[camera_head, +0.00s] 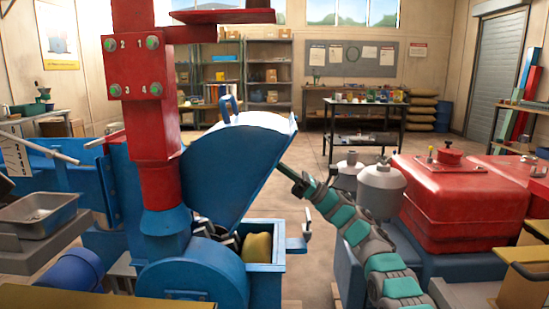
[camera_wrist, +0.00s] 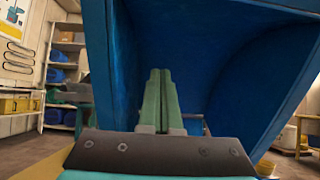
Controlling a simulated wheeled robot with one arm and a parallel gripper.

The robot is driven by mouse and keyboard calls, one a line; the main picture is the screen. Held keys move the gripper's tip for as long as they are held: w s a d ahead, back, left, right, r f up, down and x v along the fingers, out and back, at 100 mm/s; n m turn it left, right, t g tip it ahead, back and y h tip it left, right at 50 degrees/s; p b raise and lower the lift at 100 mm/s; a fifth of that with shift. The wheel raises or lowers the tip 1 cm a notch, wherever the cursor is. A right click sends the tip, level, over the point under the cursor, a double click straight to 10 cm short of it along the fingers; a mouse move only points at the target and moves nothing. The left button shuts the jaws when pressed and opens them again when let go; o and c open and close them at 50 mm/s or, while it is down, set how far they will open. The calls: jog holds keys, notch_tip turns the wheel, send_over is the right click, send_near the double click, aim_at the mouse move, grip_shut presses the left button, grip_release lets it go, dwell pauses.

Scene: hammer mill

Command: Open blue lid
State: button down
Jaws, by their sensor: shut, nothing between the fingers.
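The blue lid (camera_head: 225,165) of the mill stands raised and tilted, with its small blue handle (camera_head: 228,107) at the top. Below it the blue housing (camera_head: 195,285) shows an opening with dark metal parts. My gripper (camera_head: 284,169) reaches up from the lower right, with its tip at the lid's right edge. In the wrist view its green fingers (camera_wrist: 160,75) are together and empty, pointing toward the lid's blue inner face (camera_wrist: 160,35). I cannot tell whether the fingertips touch the lid. The handle is not in the wrist view.
A red column (camera_head: 145,80) with green numbered knobs rises left of the lid. A yellow object (camera_head: 257,247) sits in a blue box on the housing's right. A red tank (camera_head: 455,195) and grey canisters (camera_head: 381,190) stand right of my arm. Floor is open behind.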

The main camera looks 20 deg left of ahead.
aim_at(251, 133)
jog(key=a+r+p, duration=0.1)
jog(key=a+r, duration=0.1)
jog(key=s+a+r+p, duration=0.1)
jog(key=a+r, duration=0.1)
jog(key=r, duration=0.1)
jog(key=a+r+p, duration=0.1)
jog(key=a+r, duration=0.1)
jog(key=r, duration=0.1)
jog(key=shift+s+a+r, duration=0.15)
jog(key=shift+s, duration=0.05)
